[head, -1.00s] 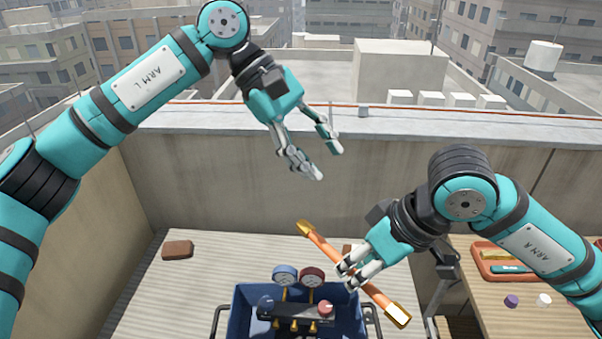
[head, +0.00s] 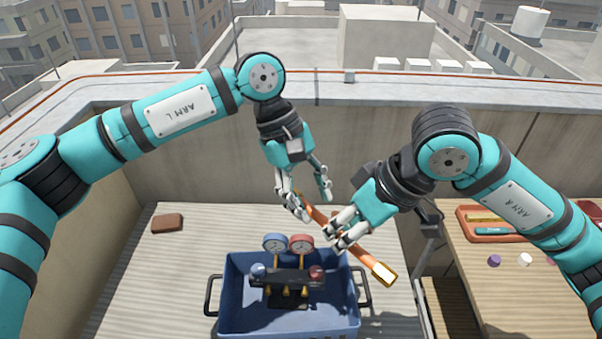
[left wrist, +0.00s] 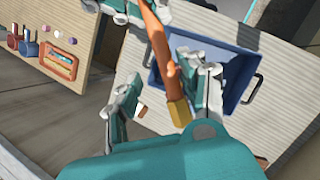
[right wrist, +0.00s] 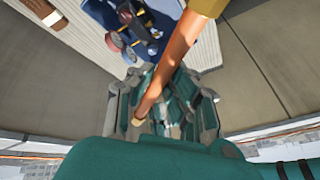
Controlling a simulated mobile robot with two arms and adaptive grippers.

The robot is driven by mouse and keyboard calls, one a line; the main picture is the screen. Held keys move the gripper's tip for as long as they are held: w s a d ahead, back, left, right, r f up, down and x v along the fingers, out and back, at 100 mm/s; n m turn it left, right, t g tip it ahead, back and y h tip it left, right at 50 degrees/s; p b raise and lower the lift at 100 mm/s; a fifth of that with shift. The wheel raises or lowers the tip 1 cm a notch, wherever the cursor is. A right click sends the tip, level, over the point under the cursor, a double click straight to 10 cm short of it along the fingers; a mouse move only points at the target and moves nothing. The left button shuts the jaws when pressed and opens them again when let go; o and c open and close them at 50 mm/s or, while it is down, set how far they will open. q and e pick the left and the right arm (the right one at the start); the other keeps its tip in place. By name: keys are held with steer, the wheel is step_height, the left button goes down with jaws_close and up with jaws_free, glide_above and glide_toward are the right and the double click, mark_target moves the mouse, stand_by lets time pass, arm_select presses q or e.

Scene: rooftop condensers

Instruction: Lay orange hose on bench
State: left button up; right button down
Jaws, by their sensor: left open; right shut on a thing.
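The orange hose (head: 374,261), a straight length with brass ends, is held slanting above the far right part of a blue crate. My right gripper (head: 340,236) is shut around its middle; the hose crosses between its fingers in the right wrist view (right wrist: 172,70). My left gripper (head: 309,203) is open at the hose's upper left end. In the left wrist view, the brass end (left wrist: 179,112) lies between its spread fingers; contact cannot be told. A wooden bench (head: 500,295) stands at the right, apart from the hose.
The blue crate (head: 233,290) holds a gauge manifold (head: 290,280) with blue and red dials. A brown block (head: 167,223) lies on the pale ribbed surface (head: 150,270). On the bench are an orange tray (head: 484,238) and small caps (head: 494,260). A concrete parapet wall runs behind.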

arm_select(q)
steer(key=shift+s+d+f, duration=0.1)
steer(key=shift+d+f, duration=0.1)
steer(key=shift+f, duration=0.3)
steer(key=c, duration=0.9)
steer(key=shift+d+r, duration=0.1)
arm_select(e)
steer(key=shift+s+a, duration=0.1)
steer(key=c, duration=1.4)
jaws_free()
steer(key=shift+o, duration=1)
